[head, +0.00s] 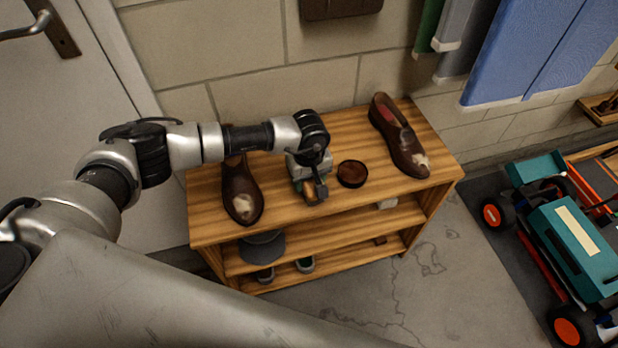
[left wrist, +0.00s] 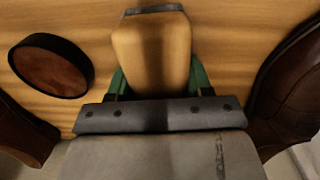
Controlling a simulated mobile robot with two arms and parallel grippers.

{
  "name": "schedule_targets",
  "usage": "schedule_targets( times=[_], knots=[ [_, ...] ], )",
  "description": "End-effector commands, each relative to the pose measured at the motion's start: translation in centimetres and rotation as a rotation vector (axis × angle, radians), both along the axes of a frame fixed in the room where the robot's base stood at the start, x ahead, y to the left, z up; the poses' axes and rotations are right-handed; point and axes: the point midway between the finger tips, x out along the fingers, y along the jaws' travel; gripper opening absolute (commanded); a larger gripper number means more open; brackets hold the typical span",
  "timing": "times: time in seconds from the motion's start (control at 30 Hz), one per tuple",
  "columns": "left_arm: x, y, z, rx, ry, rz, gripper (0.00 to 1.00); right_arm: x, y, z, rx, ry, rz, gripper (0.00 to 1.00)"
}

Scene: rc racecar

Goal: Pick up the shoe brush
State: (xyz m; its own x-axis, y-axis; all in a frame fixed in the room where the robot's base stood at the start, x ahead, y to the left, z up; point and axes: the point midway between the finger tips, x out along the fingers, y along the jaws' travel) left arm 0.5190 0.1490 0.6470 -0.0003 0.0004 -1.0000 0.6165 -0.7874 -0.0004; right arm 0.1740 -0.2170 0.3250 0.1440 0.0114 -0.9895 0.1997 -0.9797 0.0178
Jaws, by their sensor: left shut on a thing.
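The shoe brush (left wrist: 150,50) has a light wooden body and shows between the green fingers of my left gripper (left wrist: 158,80) in the left wrist view. The gripper is shut on it. In the head view the left gripper (head: 314,190) points down at the top of the wooden shelf (head: 350,205), between two brown shoes. Only a small bit of the brush (head: 309,192) shows there, the rest being hidden by the gripper. I cannot tell whether the brush still touches the shelf top. My right gripper is not in view.
A round dark polish tin (head: 352,174) stands just right of the gripper. A brown shoe (head: 241,190) is to the left and another (head: 400,138) to the right. A wall is behind the shelf. A teal racecar (head: 575,245) is at far right.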

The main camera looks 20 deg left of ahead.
Motion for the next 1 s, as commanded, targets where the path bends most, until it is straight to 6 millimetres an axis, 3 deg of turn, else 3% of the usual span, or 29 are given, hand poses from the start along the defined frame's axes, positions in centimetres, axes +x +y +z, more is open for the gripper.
schedule_targets(
  times=[0.23,0.4,0.6,0.8,1.0],
  knots=[
    [0.1,0.0,1.3,-0.002,-0.003,0.001,0.26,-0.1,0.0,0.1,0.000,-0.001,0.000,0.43],
    [0.1,0.0,4.2,-0.002,-0.005,-0.002,0.26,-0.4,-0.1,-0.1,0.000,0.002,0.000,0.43],
    [0.5,-4.5,6.7,-0.003,-0.004,-0.006,0.26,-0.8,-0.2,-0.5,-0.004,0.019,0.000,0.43],
    [0.9,-8.6,9.1,-0.002,-0.003,-0.004,0.26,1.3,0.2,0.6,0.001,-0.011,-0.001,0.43],
    [1.2,-11.0,10.6,-0.002,-0.001,-0.002,0.26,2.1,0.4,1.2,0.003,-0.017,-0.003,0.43]
  ],
)
